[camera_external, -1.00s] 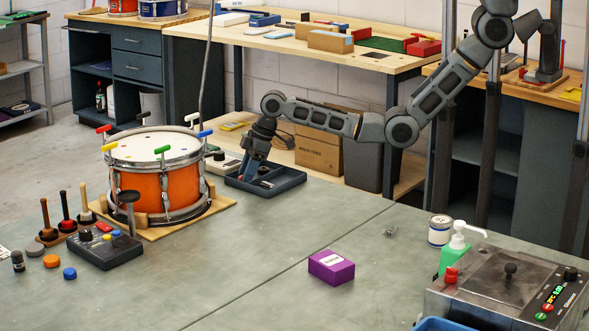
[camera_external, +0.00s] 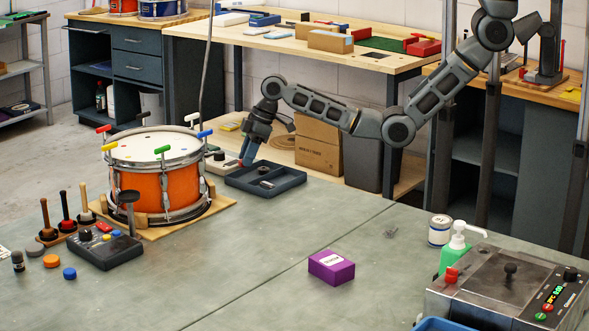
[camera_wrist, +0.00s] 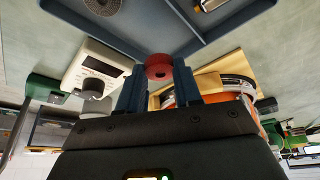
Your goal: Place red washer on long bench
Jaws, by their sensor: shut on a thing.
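The red washer (camera_wrist: 158,62) is a small ring with a dark centre hole, held between the tips of my gripper's blue fingers (camera_wrist: 158,85) in the wrist view. In the external view my gripper (camera_external: 247,158) points down near the far left edge of a dark blue tray (camera_external: 287,187), a little above it. The washer is too small to make out clearly there. The tray stands on a large grey-green bench top (camera_external: 225,255). It also shows in the wrist view (camera_wrist: 150,35), with a grey ring inside.
An orange drum (camera_external: 165,185) on a wooden base stands left of the tray. A white device with a display (camera_wrist: 98,68) is beside the tray. A purple box (camera_external: 331,267), a can (camera_external: 439,230) and a green pump bottle (camera_external: 455,250) are at the right. The middle bench top is clear.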

